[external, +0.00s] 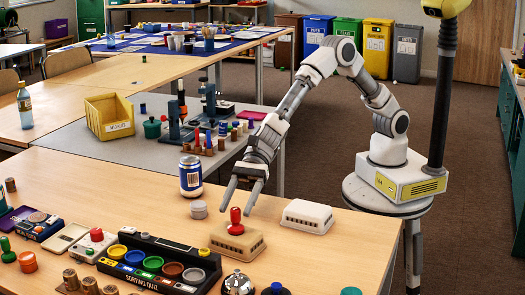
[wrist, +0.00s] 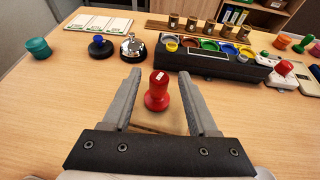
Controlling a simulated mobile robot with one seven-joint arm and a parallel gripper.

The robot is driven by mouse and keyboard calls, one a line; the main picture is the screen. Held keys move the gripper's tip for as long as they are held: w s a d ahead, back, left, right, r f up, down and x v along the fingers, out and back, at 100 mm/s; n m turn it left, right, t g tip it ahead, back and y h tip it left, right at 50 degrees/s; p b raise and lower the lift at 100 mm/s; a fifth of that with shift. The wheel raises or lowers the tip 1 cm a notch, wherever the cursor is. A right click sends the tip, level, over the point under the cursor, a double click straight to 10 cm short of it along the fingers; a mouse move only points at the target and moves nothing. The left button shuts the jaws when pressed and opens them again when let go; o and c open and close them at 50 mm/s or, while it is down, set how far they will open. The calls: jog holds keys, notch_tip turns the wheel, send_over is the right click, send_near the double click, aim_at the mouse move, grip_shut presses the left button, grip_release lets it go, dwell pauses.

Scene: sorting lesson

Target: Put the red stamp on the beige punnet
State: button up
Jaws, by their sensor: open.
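The red stamp (external: 235,222) is upright and appears to stand on top of a tan, beige-looking punnet (external: 250,247) with slots in its side. In the wrist view the red stamp (wrist: 157,94) shows between and just beyond my fingertips, with a gap on both sides. A paler cream punnet (external: 307,217) sits to the right on the same table. My gripper (external: 239,196) is open, fingers pointing down at the stamp from above. In the wrist view most of the tan punnet is hidden behind my gripper.
A black sorting tray (external: 158,262) with coloured cups lies to the left. A silver bell (external: 238,283) and a blue stamp (external: 276,289) are at the front edge. A can (external: 190,176) and a grey round tin (external: 199,209) stand behind. Bare table lies around the cream punnet.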

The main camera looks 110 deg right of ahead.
jog(key=s+d+r+n+g, duration=0.1)
jog(key=s+d+r+n, duration=0.3)
jog(key=s, duration=0.3)
jog(key=s+d+r+n+g+h, duration=0.1)
jog(key=s+d+r+n, duration=0.3)
jog(key=s, duration=0.3)
jog(key=s+d+r+n+g, duration=0.1)
jog(key=s+d+r+n, duration=0.1)
jog(key=s+r+n, duration=0.35)
jog(key=s+d+f+n+h, duration=0.3)
jog(key=s+d+n+h, duration=0.6)
jog(key=s+d, duration=1)
jog(key=s+n+p, duration=0.1)
jog(key=s+n, duration=0.2)
jog(key=shift+s+d+n, duration=0.2)
jog(key=shift+d+n, duration=0.1)
jog(key=shift+n, duration=0.05)
jog(key=shift+r, duration=0.15)
notch_tip(320, 180, up, 22)
jog(key=p, duration=2.1)
jog(key=shift+f+p, duration=0.25)
jog(key=shift+p, duration=0.05)
